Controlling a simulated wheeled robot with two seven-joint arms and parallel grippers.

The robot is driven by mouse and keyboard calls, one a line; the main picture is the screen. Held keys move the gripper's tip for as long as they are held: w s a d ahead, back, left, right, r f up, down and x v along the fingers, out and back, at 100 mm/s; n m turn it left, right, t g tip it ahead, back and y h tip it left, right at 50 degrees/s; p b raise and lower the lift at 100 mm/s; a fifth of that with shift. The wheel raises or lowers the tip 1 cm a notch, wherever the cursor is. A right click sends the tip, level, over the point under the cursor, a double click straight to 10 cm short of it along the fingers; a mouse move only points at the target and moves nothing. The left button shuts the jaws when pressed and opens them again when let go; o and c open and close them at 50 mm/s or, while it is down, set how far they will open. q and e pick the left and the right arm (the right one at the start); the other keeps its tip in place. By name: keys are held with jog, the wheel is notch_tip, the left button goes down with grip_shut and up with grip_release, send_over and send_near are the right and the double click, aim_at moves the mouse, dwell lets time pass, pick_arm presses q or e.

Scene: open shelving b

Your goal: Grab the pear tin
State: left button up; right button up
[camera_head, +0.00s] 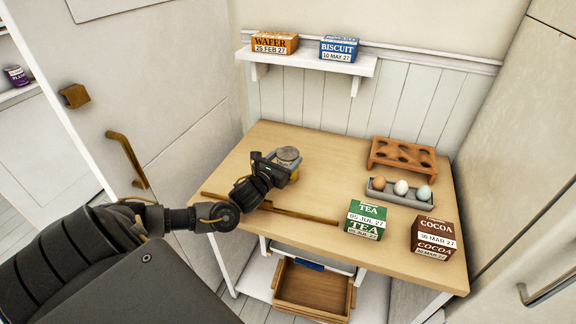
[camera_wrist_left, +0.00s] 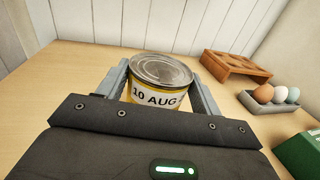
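A tin with a grey metal lid and a yellow-and-white label reading "10 AUG" stands upright at the back left part of the wooden table; I take it as the pear tin (camera_head: 288,155), though its name is not readable. In the left wrist view the tin (camera_wrist_left: 160,90) sits between the two fingers of my left gripper (camera_wrist_left: 161,88), which nearly fill the space on both sides. I cannot tell if they press on it. In the head view my left gripper (camera_head: 277,166) reaches the tin from the left. My right gripper is not in view.
On the table (camera_head: 310,207) are a green tea box (camera_head: 366,220), a brown cocoa box (camera_head: 433,238), a grey tray (camera_head: 396,198) with three eggs, and a terracotta-coloured rack (camera_head: 403,157). A wall shelf (camera_head: 307,60) holds wafer and biscuit boxes. A wooden crate (camera_head: 313,290) is below the table.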

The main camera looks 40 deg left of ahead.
pick_arm(q)
jog(key=c, duration=0.7)
jog(key=shift+c, duration=0.4)
jog(key=shift+r, duration=0.15)
